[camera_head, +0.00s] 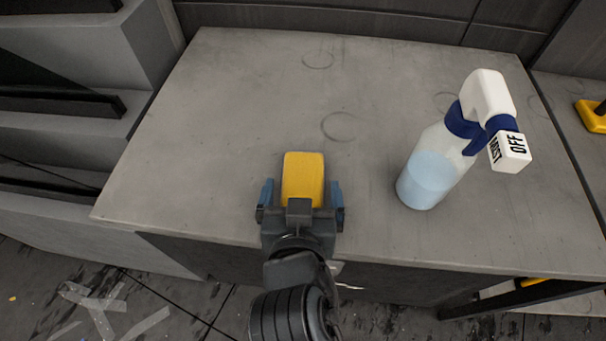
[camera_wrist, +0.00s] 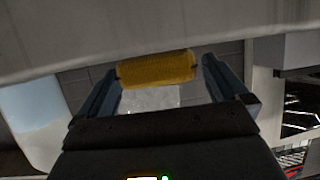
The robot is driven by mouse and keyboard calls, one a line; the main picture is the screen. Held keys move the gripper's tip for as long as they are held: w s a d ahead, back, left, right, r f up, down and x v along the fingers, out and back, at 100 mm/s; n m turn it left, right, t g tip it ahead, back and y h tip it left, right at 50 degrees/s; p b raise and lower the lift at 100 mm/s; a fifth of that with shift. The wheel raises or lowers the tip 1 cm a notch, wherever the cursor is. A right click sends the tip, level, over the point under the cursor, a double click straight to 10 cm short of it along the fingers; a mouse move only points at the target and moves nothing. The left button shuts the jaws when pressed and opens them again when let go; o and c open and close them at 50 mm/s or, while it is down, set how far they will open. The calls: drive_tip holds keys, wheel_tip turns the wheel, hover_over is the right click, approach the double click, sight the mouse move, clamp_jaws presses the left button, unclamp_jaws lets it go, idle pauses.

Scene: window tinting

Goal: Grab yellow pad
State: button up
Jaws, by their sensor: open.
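The yellow pad (camera_head: 303,178) lies near the front edge of the grey concrete table, and its front end is hidden behind my gripper. My gripper (camera_head: 302,190) is open, with one blue-grey finger on each side of the pad. In the wrist view the pad (camera_wrist: 157,69) shows as a yellow bar between the two finger tips of my gripper (camera_wrist: 159,80). The left finger tip looks very close to the pad's left end. I cannot tell whether either finger touches it.
A spray bottle (camera_head: 432,165) with pale blue liquid stands on the table (camera_head: 230,110) to the right of the pad; it also shows in the wrist view (camera_wrist: 35,110). The table's back and left are clear. A yellow-and-black item (camera_head: 592,116) lies at the far right.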

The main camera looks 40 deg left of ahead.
drive_tip(key=shift+w+a+f, duration=0.2)
drive_tip(key=shift+w, duration=0.1)
drive_tip(key=c, duration=1)
